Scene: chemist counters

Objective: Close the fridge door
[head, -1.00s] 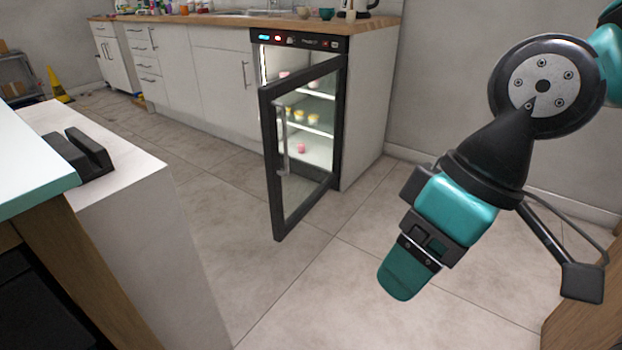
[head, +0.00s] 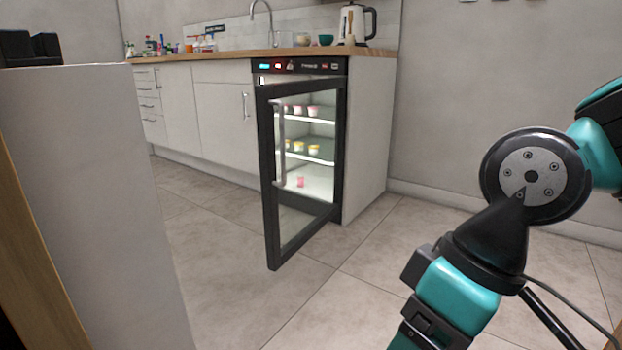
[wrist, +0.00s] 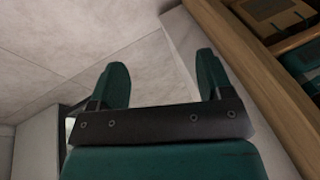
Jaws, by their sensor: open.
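The fridge (head: 335,66) is built in at the right end of the counter, with a lit inside and small cups on its shelves. Its black-framed glass door (head: 267,190) stands partly open, swung out toward me, with a vertical handle (head: 281,150) on its left side. In the head view my arm is at the right, well apart from the door, and the fingertips are out of the picture. In the wrist view my gripper (wrist: 162,84) has its two fingers spread, with nothing between them but floor behind.
A white cabinet block (head: 90,200) stands close on the left. The wooden counter (head: 215,55) runs along the back wall with bottles and a kettle (head: 357,24). Tiled floor (head: 365,270) is clear between me and the fridge. Wooden shelving (wrist: 262,75) is near my gripper.

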